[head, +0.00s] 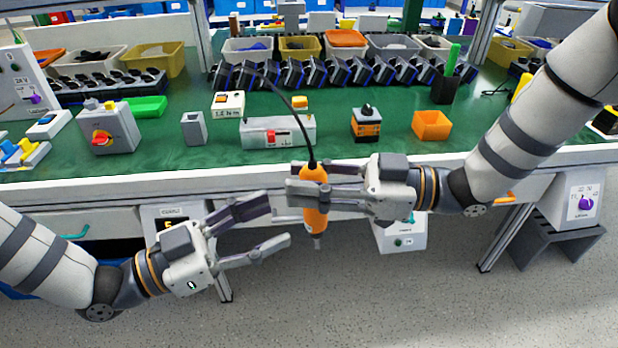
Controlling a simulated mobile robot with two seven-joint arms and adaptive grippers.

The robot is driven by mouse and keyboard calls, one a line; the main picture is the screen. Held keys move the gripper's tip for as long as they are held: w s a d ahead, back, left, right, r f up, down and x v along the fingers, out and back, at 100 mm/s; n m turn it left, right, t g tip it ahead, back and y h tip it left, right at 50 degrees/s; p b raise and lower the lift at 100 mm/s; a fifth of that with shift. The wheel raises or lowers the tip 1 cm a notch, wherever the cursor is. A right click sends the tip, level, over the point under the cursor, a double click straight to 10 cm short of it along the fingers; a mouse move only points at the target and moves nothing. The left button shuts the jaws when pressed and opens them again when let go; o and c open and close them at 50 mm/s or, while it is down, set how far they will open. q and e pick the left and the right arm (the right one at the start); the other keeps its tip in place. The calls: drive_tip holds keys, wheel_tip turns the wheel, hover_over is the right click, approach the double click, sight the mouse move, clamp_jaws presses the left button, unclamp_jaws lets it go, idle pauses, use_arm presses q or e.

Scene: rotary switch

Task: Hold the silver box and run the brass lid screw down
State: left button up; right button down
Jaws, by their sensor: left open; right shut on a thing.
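The silver box (254,133) appears to be the long pale-grey box with a red switch on its front, standing on the green bench top. I cannot make out a brass lid screw on it. My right gripper (302,192) is shut on an orange power screwdriver (316,215), held upright in front of the bench edge with its bit pointing down. A black cable rises from the tool's top. My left gripper (277,222) is open and empty, left of and slightly below the screwdriver, its fingers pointing right. Both grippers are in front of the bench, apart from the box.
A grey box with a red-and-yellow rotary switch (116,128), a small grey block (194,129), an orange-and-black switch unit (366,124) and an orange bin (431,125) stand on the bench (350,157). Several dark holders line the back.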

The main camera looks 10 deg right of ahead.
use_arm(q)
drive_tip(key=s+a+f+n+g+y, duration=0.1)
drive_tip(key=s+a+f+n+y, duration=0.15)
drive_tip(key=f, duration=0.45)
drive_tip(key=s+a+f+n+y, duration=0.2)
drive_tip(key=s+f+n+y, duration=0.2)
drive_tip(key=f, duration=0.3)
drive_tip(key=s+a+f+n+g+y, duration=0.1)
drive_tip(key=s+a+f+n+y, duration=0.25)
drive_tip(key=f, duration=0.25)
use_arm(e)
drive_tip(key=shift+r, duration=0.1)
drive_tip(key=c, duration=1.8)
unclamp_jaws()
use_arm(q)
drive_tip(key=s+a+f+n+g+y, duration=0.2)
drive_tip(key=s+a+g+y, duration=0.1)
drive_tip(key=s, duration=0.5)
drive_tip(key=s+a+f+n+g+y, duration=0.2)
drive_tip(key=s+a+f+g+y, duration=0.1)
drive_tip(key=s+a, duration=0.5)
drive_tip(key=shift+s+a+f+n+y, duration=0.25)
drive_tip(key=shift+s+y, duration=0.25)
drive_tip(key=shift+y, duration=0.4)
use_arm(e)
clamp_jaws()
